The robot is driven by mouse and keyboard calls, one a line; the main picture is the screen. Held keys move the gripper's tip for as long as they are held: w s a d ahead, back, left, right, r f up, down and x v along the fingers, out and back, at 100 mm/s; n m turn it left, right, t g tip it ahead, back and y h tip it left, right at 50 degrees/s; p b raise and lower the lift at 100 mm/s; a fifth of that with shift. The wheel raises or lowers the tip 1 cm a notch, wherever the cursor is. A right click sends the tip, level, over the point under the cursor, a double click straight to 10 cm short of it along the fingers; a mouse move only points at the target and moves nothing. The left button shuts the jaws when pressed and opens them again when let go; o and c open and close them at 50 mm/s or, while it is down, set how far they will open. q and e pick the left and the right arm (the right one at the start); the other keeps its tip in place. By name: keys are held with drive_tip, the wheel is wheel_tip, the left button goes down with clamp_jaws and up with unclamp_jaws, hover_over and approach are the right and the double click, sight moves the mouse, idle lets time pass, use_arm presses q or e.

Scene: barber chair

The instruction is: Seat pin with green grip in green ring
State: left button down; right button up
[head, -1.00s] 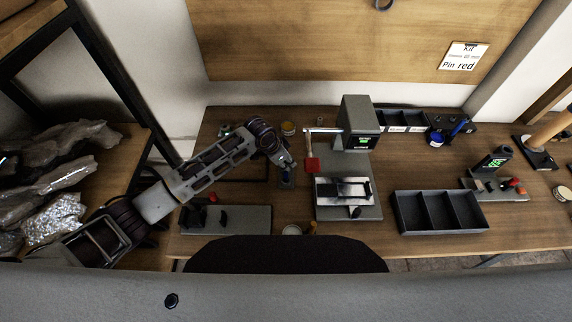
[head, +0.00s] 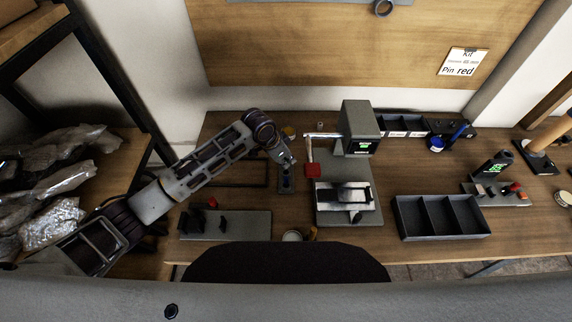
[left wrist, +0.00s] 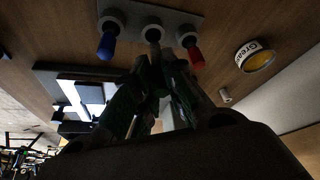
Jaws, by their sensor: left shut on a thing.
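My left gripper (head: 287,162) is over the small dark pin rack (head: 286,186) in the middle left of the bench. In the left wrist view its fingers (left wrist: 155,68) close together just in front of the rack's middle socket (left wrist: 153,33). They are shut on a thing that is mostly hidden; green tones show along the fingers. A pin with a blue grip (left wrist: 106,46) stands in one outer socket and a pin with a red grip (left wrist: 195,57) in the other. I cannot make out a green ring. My right gripper is not in view.
A grey press (head: 358,125) with a red-ended lever (head: 313,170) stands right of the rack. A grey fixture plate (head: 245,225) lies front left. An empty divided tray (head: 440,216) lies to the right. A grease tin (left wrist: 255,57) is near the rack.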

use_arm(q)
drive_tip(key=shift+r, duration=2.8)
